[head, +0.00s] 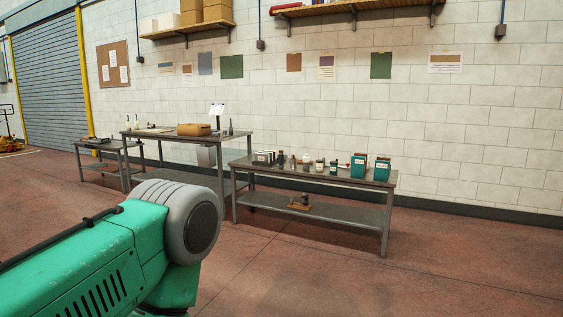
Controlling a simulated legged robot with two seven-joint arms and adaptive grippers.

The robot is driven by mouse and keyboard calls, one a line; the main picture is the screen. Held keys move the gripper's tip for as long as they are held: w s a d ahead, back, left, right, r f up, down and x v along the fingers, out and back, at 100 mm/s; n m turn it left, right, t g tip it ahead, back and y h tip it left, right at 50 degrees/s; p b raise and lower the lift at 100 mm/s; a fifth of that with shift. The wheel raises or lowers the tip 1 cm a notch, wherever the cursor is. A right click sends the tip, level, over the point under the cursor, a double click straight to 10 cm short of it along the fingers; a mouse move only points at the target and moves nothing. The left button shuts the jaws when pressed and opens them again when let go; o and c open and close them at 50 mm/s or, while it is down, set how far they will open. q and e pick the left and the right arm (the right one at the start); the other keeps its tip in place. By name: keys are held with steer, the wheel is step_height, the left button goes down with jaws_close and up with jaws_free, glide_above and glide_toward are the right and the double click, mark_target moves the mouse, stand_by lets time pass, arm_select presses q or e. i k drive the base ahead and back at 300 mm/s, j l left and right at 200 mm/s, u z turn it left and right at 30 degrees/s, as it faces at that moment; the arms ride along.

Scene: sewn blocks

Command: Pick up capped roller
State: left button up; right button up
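I cannot make out a capped roller for certain. Several small bottles, jars and cylindrical items (307,160) stand along the top of the right workbench (345,181), too small to tell apart at this distance. A dark item on a brown base (299,203) sits on that bench's lower shelf. Neither of my grippers is in view. A green and grey part of my own body fills the lower left and hides the floor behind it.
A taller bench (180,136) with a cardboard-brown box (194,129) stands left of the right workbench. A lower bench (98,146) stands farther left. A block wall closes off the back. The floor (420,285) in front of the right workbench is clear.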

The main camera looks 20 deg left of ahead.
mark_target(280, 156)
steer(key=i+u, duration=0.15)
steer(key=i, duration=0.55)
steer(key=i+l+u, duration=0.15)
steer(key=i, duration=0.5)
steer(key=i+l+u, duration=0.15)
steer(key=i, duration=0.55)
steer(key=i+j+u, duration=0.25)
steer(key=i, duration=0.9)
steer(key=i+j+u, duration=0.1)
steer(key=i+u, duration=0.2)
steer(key=i, duration=0.85)
